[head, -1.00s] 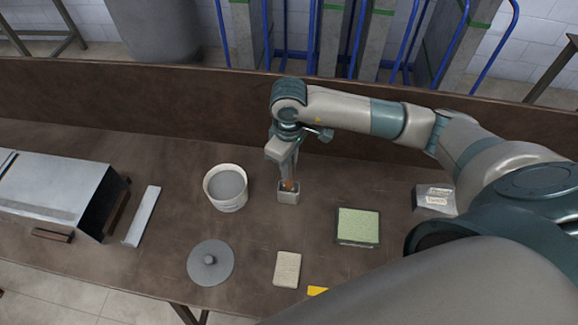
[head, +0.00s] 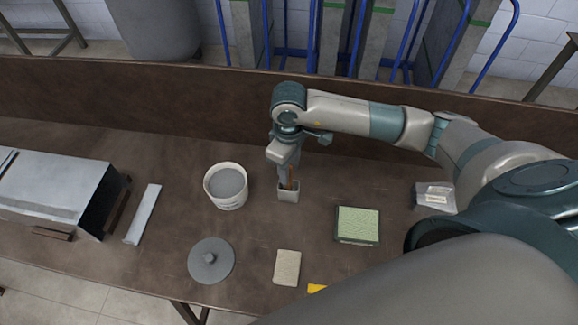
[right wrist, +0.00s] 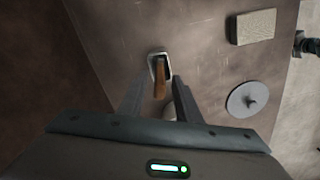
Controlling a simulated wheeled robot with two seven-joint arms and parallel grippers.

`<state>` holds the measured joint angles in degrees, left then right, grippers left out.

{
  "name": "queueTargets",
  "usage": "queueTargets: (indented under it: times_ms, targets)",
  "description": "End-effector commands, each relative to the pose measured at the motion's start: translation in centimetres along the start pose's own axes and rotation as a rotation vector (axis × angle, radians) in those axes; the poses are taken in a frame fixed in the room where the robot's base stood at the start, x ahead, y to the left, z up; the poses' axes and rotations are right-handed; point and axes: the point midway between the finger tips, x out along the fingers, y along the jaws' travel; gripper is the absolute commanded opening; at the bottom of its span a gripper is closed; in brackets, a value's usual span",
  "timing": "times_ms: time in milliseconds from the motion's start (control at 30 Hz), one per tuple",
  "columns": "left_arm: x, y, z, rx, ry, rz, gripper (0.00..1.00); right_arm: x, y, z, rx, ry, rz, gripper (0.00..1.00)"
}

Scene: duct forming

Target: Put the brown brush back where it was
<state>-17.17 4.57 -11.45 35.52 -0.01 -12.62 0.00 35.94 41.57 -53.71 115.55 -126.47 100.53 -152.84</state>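The brown brush (right wrist: 160,78) stands in a small light, square holder (head: 288,196) on the brown table. Its handle points up out of the holder, and its lower end is hidden inside. The holder also shows in the right wrist view (right wrist: 153,58). My right gripper (head: 288,172) is above the holder, pointing down. In the right wrist view its two fingers (right wrist: 157,90) are apart, one on each side of the handle, with a gap visible on both sides. My left gripper is not in view.
A bucket of grey material (head: 228,187) stands left of the holder. A round grey disc with a knob (head: 210,262), a beige block (head: 287,268) and a green-topped block (head: 358,225) lie nearer. A metal box (head: 50,190) is far left. A raised board (head: 150,105) runs behind.

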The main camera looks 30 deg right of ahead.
Motion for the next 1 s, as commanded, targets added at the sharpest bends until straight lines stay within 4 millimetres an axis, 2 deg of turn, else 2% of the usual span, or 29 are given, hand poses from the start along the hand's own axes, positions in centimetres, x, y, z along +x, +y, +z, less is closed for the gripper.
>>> queueTargets:
  times_ms: [233,367,1000]
  targets:
    - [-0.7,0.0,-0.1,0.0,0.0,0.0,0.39,-0.4,0.0,0.0,0.0,-0.001,-0.001,0.31]
    - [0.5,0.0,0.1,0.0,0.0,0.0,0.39,-1.2,0.0,-0.1,-0.002,0.003,0.001,0.31]
    - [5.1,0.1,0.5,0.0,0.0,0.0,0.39,-10.4,0.1,-0.1,0.0,0.003,0.002,0.31]
